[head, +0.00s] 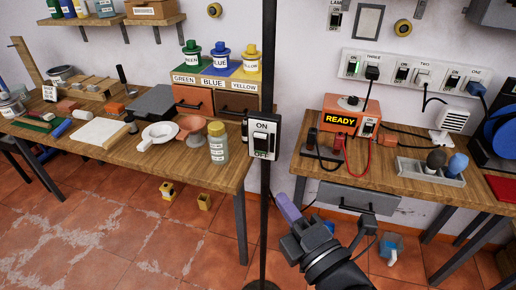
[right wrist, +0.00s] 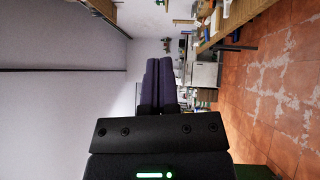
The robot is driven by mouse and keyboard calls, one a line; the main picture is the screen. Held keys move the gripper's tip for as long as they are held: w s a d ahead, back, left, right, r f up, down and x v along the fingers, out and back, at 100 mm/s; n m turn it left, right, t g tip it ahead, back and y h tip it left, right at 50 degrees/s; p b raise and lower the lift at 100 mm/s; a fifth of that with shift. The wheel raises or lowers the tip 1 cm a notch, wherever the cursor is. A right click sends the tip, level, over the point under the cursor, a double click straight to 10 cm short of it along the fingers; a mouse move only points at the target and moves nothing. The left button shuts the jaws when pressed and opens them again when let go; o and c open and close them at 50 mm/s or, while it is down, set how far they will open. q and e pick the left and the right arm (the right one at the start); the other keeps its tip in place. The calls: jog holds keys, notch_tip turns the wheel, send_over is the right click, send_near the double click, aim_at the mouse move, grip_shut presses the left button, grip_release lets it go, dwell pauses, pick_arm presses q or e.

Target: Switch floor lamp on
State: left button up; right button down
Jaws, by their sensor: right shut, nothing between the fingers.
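The floor lamp is a black pole (head: 267,60) that stands upright in front of the gap between two benches. Its switch box (head: 263,138) is on the pole at bench height, with a pale plate marked ON at the top and a dark rocker below. A little green shows at the plate's lower end; I cannot tell the rocker's position for sure. The lamp's head is out of view. My right gripper (head: 287,207) is shut and empty, below and slightly right of the switch box, apart from it. Its purple fingers lie together in the right wrist view (right wrist: 158,85). My left gripper is not in view.
The left bench (head: 110,164) carries a funnel, a jar (head: 218,143) and blocks. The right bench (head: 400,178) carries an orange READY box (head: 341,122) with cables, under a wall strip of switches (head: 414,74). Tiled floor is open at lower left.

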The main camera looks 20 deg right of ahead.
send_near(254, 138)
jog(key=w+a, duration=0.2)
jog(key=a, duration=0.1)
jog(key=w, duration=0.1)
jog(key=w+d, duration=0.1)
jog(key=w, duration=0.1)
jog(key=shift+w+d+r, duration=0.15)
jog(key=shift+w+r, duration=0.1)
jog(key=shift+r, duration=0.05)
jog(key=shift+w+d, duration=0.25)
jog(key=shift+w, duration=0.1)
